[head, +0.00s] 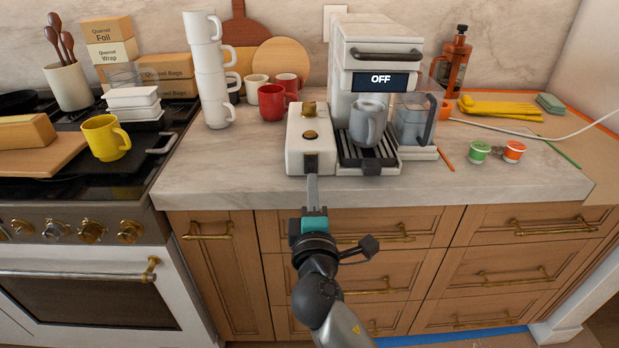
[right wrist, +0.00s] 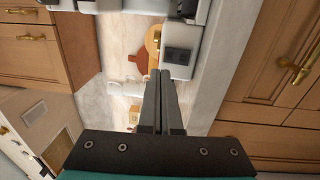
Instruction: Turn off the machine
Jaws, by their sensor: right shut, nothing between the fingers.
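The white coffee machine (head: 372,60) stands on the counter, and its dark display (head: 380,80) reads "OFF". A grey mug (head: 368,121) sits on its black drip tray. A white unit with brass knobs (head: 309,158) on top and a small dark panel (head: 311,163) on its front joins the machine's left side. My right gripper (head: 312,181) is shut and empty, with its fingertips at or just before that front panel; I cannot tell whether they touch. The right wrist view shows the closed fingers (right wrist: 160,100) pointing toward the dark panel (right wrist: 180,55). My left gripper is not in view.
A stack of white mugs (head: 208,70) and a red mug (head: 272,102) stand left of the machine. Green (head: 479,152) and orange (head: 513,151) pods lie to the right, near a white cable (head: 540,135). The front counter edge (head: 400,190) lies below the machine.

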